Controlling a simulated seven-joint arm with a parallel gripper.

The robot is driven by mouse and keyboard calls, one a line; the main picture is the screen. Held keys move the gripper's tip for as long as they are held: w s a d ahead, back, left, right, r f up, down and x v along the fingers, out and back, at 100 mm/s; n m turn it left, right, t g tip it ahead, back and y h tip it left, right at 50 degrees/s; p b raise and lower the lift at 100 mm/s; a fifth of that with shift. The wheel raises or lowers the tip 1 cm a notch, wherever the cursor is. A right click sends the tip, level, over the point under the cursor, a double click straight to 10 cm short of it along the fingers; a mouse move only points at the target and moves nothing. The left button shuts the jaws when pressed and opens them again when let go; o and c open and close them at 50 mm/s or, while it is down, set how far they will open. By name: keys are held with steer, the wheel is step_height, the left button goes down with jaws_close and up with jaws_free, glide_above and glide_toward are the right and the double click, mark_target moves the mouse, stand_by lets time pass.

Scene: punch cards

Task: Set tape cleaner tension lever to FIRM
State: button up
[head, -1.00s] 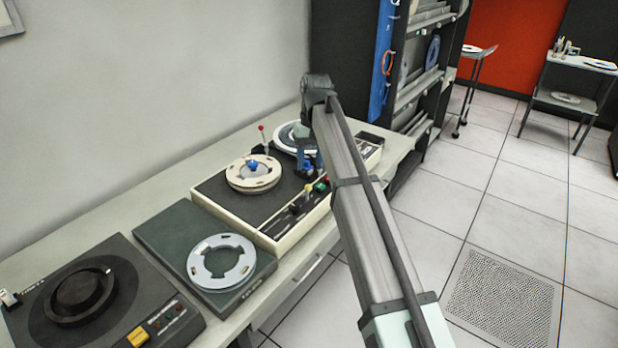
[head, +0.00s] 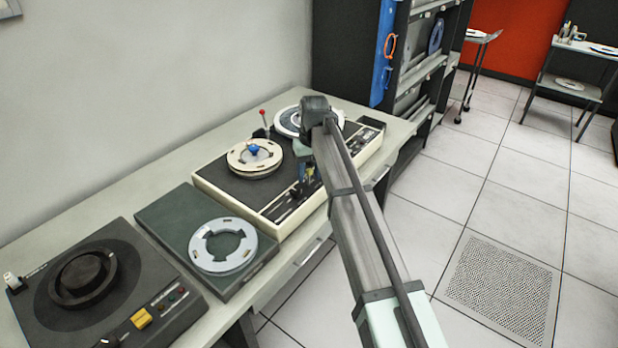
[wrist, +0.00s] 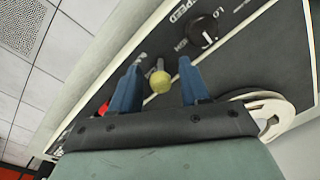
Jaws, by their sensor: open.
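The tape cleaner (head: 232,191) is a cream unit with a dark top, standing on the bench. A yellow ball knob (wrist: 159,81), which looks like the tension lever's end, shows in the wrist view on the dark front panel. My gripper (wrist: 160,70) is open, with one blue finger on each side of the knob. I cannot tell whether either finger touches it. In the head view my gripper (head: 302,188) is low over the front panel and hides part of it. The lever's setting and any FIRM label cannot be read.
A black speed knob (wrist: 203,31) is close by on the panel. Two reels, one cream (head: 240,158), sit on the cleaner, with a red-tipped stick (head: 264,118) behind. A green unit with a grey reel (head: 205,250) and a dark machine (head: 135,283) stand left.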

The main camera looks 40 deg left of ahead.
steer(key=shift+f, duration=1.1)
steer(key=shift+a, duration=0.15)
jaws_close()
